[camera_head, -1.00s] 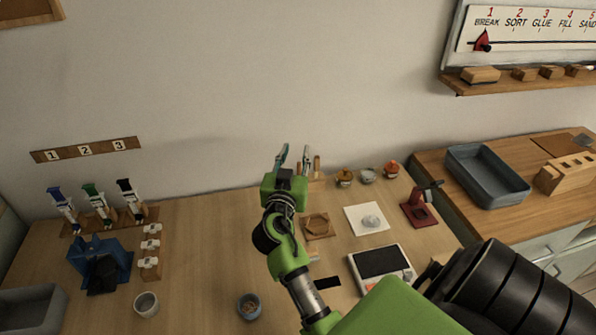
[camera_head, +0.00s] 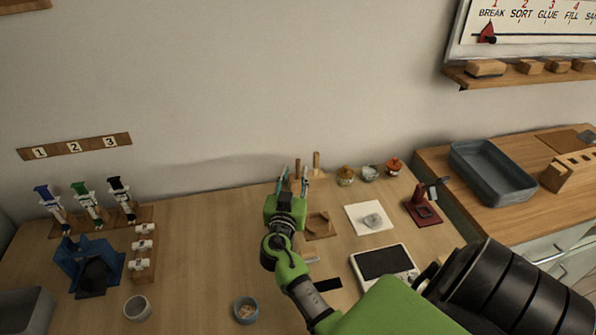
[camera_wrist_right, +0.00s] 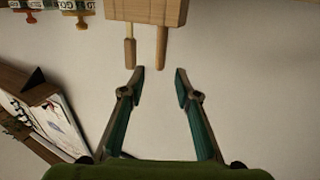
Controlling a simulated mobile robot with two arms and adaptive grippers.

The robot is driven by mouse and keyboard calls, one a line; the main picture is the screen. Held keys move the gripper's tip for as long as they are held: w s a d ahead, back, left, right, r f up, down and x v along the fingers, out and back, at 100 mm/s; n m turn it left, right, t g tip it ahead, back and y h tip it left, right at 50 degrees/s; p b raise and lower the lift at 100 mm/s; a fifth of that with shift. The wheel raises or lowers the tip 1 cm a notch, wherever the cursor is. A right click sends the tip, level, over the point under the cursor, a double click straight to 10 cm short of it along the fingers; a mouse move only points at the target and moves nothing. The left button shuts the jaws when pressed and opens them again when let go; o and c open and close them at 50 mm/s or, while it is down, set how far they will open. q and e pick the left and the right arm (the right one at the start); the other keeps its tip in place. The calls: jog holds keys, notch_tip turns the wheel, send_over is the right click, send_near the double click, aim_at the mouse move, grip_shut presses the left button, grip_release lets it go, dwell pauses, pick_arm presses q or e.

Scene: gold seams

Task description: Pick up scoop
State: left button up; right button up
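My right gripper (camera_head: 295,178) is raised over the back of the table, near the wall. It is open and empty. In the right wrist view the gripper (camera_wrist_right: 159,80) has its two fingertips spread, with pale wall between them. A wooden holder (camera_wrist_right: 146,10) with two wooden handles, one stepped (camera_wrist_right: 130,50) and one plain (camera_wrist_right: 162,45), shows just beyond the fingertips. The handles also show behind the gripper in the head view (camera_head: 316,161). I cannot tell which handle belongs to the scoop; no scoop bowl is visible. My left gripper is not in view.
Small lidded jars (camera_head: 346,176) stand right of the holder. A white sheet (camera_head: 357,226) with a small dish, a dark red stand (camera_head: 423,208) and a scale (camera_head: 384,262) lie to the right. A grey cup (camera_head: 246,310) stands in front.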

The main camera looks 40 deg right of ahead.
aim_at(297, 163)
jog(key=shift+p+x, duration=0.9)
jog(key=shift+x, duration=2.25)
grip_shut()
